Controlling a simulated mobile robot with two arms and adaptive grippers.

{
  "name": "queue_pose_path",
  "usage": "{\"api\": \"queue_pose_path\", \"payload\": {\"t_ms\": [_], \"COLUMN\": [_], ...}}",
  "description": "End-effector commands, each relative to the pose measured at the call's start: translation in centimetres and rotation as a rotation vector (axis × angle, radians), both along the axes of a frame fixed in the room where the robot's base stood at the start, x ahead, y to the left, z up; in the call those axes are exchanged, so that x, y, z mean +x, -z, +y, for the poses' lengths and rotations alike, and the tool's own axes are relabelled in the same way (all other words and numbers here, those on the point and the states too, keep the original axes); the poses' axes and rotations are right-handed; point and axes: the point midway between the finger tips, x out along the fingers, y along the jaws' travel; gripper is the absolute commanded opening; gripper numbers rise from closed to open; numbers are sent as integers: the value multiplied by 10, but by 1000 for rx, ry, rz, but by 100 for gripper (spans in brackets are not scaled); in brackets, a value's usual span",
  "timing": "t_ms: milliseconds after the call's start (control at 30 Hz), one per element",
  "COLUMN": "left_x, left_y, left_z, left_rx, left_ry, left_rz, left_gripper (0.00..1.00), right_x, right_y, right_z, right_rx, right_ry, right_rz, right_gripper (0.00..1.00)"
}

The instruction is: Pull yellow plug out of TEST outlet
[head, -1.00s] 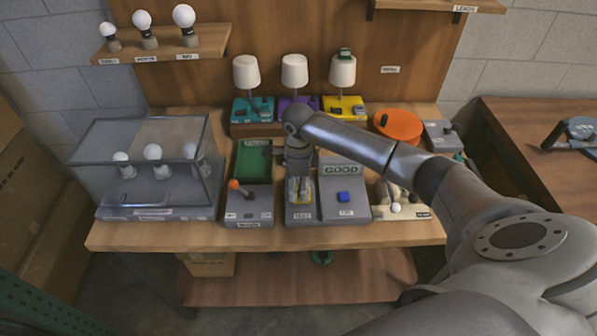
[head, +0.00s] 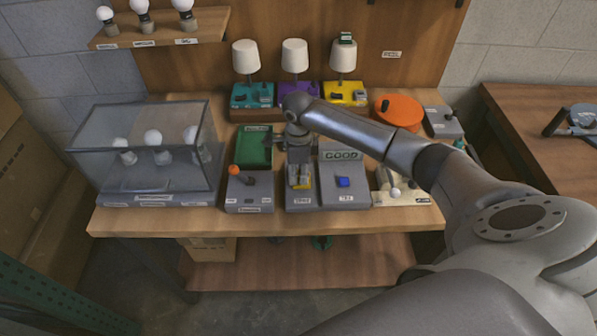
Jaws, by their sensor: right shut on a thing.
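My right gripper (head: 299,177) points down over the grey TEST outlet box (head: 300,201) at the front middle of the bench. It is shut on the yellow plug (head: 307,182), which shows only as a small yellow patch beside and below the fingers. The fingers hide most of the plug and the socket, so I cannot tell how deep the plug sits. My left gripper is not in view.
A grey box with a blue button and a GOOD sign (head: 342,155) stands close on the right. A box with an orange-knobbed lever (head: 233,170) and a green tray (head: 254,148) are on the left, beside a glass case (head: 140,185). Three lamps stand behind.

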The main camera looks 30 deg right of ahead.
Motion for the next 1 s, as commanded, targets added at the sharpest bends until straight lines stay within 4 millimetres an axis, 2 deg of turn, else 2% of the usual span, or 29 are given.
{"api": "queue_pose_path", "payload": {"t_ms": [1000], "left_x": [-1], "left_y": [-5], "left_z": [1], "left_rx": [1], "left_ry": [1], "left_rz": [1], "left_gripper": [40], "right_x": [2], "right_y": [-11], "right_z": [-1], "right_rx": [-1], "right_ry": [1], "right_rz": [-7], "right_gripper": [0]}}
